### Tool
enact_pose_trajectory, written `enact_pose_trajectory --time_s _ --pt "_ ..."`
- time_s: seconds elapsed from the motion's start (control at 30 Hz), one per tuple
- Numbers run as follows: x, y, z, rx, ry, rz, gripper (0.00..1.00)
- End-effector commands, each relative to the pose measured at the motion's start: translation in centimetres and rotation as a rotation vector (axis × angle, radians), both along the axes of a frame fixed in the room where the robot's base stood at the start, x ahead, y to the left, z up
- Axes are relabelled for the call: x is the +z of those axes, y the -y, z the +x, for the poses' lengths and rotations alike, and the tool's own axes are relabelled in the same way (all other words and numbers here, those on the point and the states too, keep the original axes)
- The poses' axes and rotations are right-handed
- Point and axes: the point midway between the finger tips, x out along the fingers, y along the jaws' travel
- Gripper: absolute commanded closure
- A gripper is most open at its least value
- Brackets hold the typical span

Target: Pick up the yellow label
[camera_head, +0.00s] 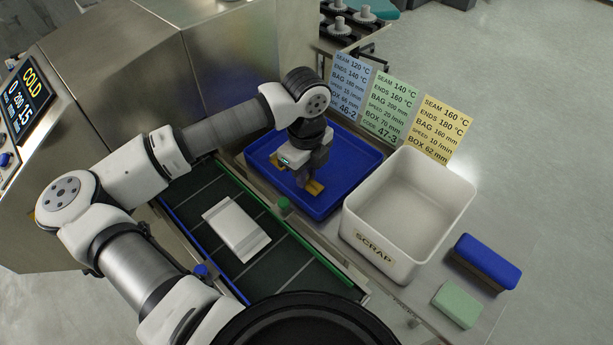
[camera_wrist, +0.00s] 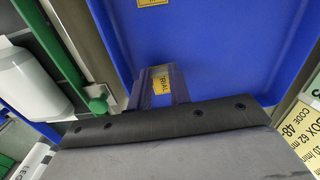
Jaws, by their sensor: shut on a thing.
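My gripper (camera_head: 304,181) points down into the blue tray (camera_head: 345,152). It is shut on a small yellow label (camera_head: 315,187), which shows at the fingertips. In the wrist view the held yellow label (camera_wrist: 161,85), with dark print like "TRIAL", is framed by the grey fingers, which hide part of it. A second yellow label (camera_wrist: 152,3) lies on the tray floor at the top edge of the wrist view. I cannot tell whether the held label is clear of the tray floor.
The white SCRAP bin (camera_head: 457,190) stands right of the tray. Blue, green and yellow setting cards (camera_head: 436,128) stand behind. A white package (camera_head: 237,228) lies on the dark conveyor (camera_head: 283,262) at left. A blue block (camera_head: 487,259) and green block (camera_head: 458,303) lie at right.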

Motion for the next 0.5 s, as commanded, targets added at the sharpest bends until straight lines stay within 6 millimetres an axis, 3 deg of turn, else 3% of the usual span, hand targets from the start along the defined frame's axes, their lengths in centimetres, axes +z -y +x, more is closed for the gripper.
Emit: enact_pose_trajectory --time_s 0.17,0.5 --pt "3.0 0.0 0.1 0.000 0.005 0.003 1.00" --pt "12.4 0.0 0.1 0.001 0.006 0.004 1.00"
